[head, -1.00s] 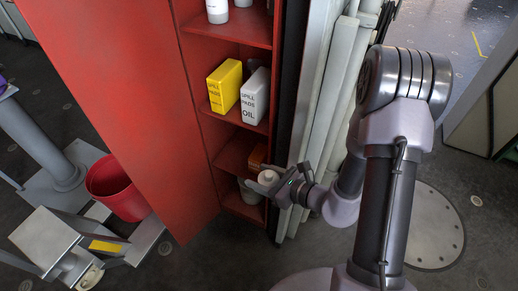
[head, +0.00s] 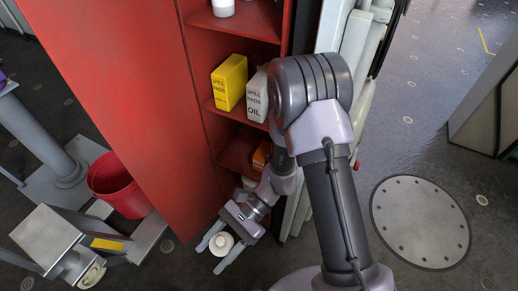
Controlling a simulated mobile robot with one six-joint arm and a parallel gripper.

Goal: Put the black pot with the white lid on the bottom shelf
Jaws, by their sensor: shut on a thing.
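My gripper (head: 228,246) is low in front of the red cabinet, its two fingers pointing down-left. It is shut on a pot with a white lid (head: 222,240), which appears round from above. The pot's body is mostly hidden below the lid and between the fingers, so its colour is hard to tell. The pot is outside the cabinet, to the left of the lower shelves. The bottom shelf is largely hidden behind my gripper and wrist.
The red cabinet (head: 130,90) stands open. A yellow box (head: 229,82) and a white oil container (head: 257,98) stand on a middle shelf, an orange box (head: 261,155) on the shelf below. A red bucket (head: 117,186) stands left. Floor in front is clear.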

